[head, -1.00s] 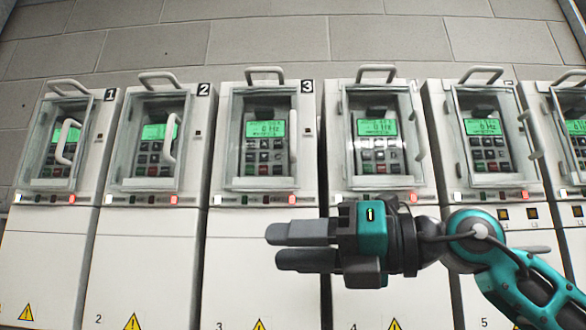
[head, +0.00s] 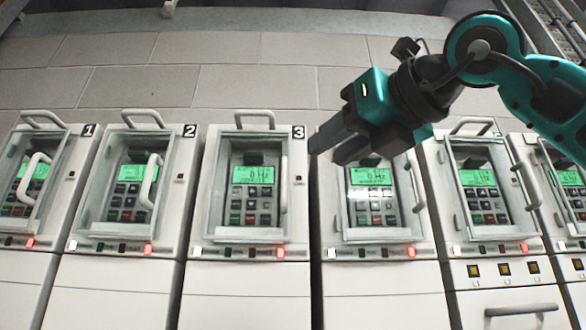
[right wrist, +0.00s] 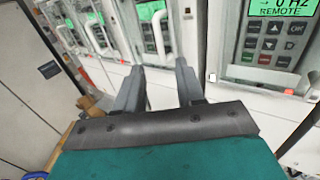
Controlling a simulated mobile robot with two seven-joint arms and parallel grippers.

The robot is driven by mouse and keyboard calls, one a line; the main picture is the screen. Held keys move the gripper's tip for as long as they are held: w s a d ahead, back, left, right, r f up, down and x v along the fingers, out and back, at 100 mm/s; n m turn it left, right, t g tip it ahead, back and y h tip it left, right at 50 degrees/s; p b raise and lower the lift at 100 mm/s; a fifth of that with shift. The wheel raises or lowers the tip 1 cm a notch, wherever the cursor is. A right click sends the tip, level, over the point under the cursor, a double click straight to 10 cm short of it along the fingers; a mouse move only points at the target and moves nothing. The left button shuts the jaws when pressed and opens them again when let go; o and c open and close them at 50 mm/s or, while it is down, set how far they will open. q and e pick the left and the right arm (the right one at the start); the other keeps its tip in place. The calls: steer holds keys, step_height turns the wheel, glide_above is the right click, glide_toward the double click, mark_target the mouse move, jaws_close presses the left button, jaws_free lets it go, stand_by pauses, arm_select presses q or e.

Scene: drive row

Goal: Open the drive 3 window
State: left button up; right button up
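Drive 3 (head: 209,190) is a white cabinet with a "3" label (head: 298,132) at its top right. Its clear window (head: 252,190) looks shut over a keypad and a green display reading 0 Hz. A white upright handle (head: 284,188) is at the window's right edge. My right gripper (head: 335,147) is up at the right of drive 3, over the top of the drive beside it, fingers pointing left and down. It is apart from the handle in the picture. In the right wrist view its two fingers (right wrist: 158,75) are spread with nothing between them. My left gripper is out of view.
Drives 1 (head: 40,185) and 2 (head: 135,185) stand to the left with similar windows and handles. More drives stand close on the right, one (head: 375,195) partly behind my right gripper. A block wall (head: 200,80) is behind. In the right wrist view, boxes (right wrist: 95,105) lie low at left.

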mark_target(287, 177)
steer(key=p+x, duration=0.2)
steer(key=x, duration=0.7)
steer(key=shift+w+a, duration=0.2)
steer(key=shift+w, duration=0.05)
steer(key=shift+c, duration=0.2)
jaws_close()
stand_by(0.8)
